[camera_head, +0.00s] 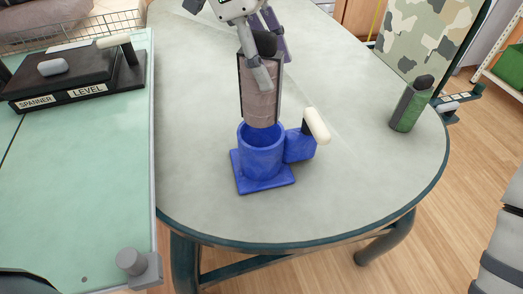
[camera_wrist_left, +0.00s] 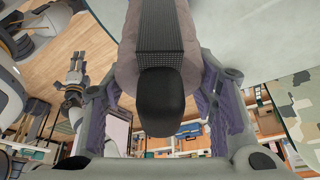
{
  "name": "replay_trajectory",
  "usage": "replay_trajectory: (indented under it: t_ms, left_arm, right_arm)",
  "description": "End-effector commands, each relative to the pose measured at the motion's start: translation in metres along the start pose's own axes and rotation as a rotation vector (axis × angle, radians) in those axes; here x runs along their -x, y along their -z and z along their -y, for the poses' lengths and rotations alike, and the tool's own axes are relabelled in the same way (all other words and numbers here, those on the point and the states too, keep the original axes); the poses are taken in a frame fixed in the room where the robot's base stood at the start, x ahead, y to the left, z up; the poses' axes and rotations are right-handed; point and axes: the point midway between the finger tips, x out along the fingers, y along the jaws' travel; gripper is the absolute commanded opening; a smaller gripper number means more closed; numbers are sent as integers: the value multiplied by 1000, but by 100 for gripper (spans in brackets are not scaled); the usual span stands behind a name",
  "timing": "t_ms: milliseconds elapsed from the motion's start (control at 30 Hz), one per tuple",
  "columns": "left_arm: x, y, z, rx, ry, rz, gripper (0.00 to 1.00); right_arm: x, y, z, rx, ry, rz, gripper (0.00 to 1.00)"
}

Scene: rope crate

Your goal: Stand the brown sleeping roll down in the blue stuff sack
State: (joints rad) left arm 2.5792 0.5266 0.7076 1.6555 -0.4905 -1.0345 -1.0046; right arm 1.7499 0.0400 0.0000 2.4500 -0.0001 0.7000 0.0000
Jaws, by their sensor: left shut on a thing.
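The brown sleeping roll (camera_head: 259,100) hangs upright from my left gripper (camera_head: 262,62), which is shut on its black top knob end. In the left wrist view the roll (camera_wrist_left: 127,55) with its dark strap and black knob (camera_wrist_left: 161,100) sits between the fingers (camera_wrist_left: 158,115). The blue stuff sack (camera_head: 262,163) stands open on the table directly below the roll. The roll's lower end overlaps the sack's back rim in the head view; I cannot tell whether it is inside the mouth. What looks like my right gripper (camera_wrist_left: 74,85) shows small in the left wrist view, its opening unclear.
A blue side block with a cream-topped handle (camera_head: 316,125) adjoins the sack on the right. A green roll (camera_head: 410,105) stands at the table's right edge. A green bench (camera_head: 85,190) with black spanner and level trays (camera_head: 75,80) is at the left. The grey table (camera_head: 350,190) is otherwise mostly clear.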

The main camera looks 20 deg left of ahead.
Motion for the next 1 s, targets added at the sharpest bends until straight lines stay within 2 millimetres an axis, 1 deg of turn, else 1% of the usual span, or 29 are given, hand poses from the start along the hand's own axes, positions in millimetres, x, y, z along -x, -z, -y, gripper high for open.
replay_trajectory:
  t_ms: [433,1000]
  left_arm:
    - [-1,0,0,0,1,0,13]
    - [-28,-12,0,0,0,0,13]
  right_arm:
    - [0,0,0,0,0,-1,40]
    - [0,0,0,0,0,-1,40]
